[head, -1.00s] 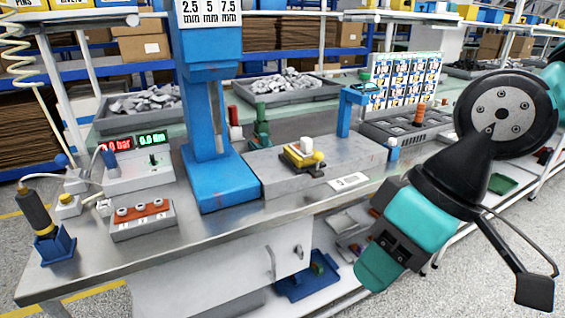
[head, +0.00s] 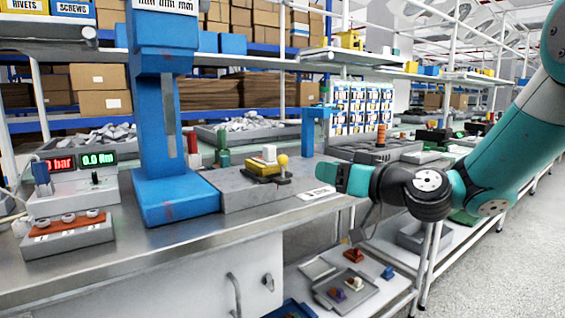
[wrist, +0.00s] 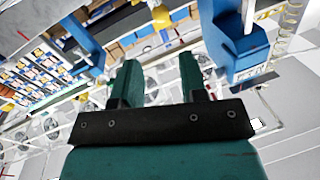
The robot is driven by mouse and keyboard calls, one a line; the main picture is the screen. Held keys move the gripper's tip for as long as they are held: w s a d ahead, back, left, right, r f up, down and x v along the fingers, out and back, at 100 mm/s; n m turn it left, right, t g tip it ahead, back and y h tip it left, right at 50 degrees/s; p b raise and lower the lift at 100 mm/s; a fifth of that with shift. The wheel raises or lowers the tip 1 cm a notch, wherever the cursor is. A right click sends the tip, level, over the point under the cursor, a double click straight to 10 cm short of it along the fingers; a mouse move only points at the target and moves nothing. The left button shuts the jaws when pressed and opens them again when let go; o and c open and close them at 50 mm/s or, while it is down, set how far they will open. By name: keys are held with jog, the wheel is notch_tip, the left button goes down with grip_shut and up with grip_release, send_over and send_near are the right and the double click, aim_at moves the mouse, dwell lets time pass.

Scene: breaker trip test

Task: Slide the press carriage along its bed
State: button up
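The press carriage (head: 263,169) is a yellow and dark block carrying a pale part. It sits on the grey bed (head: 235,190), right of the blue press column (head: 160,130). A round yellow knob (head: 282,160) stands at the carriage's right side. My gripper (head: 322,172) is right of the knob, apart from it, and points left towards it. In the wrist view my gripper (wrist: 159,80) has two teal fingers spread with nothing between them.
A blue stand (head: 308,130) rises behind the bed's right end. A control box (head: 66,232) with an orange strip and a display unit (head: 75,180) are at left. Bins of parts (head: 240,133) stand behind. A lower shelf (head: 390,285) holds trays. The bench front is clear.

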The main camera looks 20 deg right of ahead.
aim_at(287, 161)
jog(key=p+x, duration=0.3)
jog(key=x, duration=1)
jog(key=shift+w+a+f, duration=0.1)
jog(key=shift+w+a, duration=0.15)
jog(key=shift+w, duration=0.05)
grip_shut()
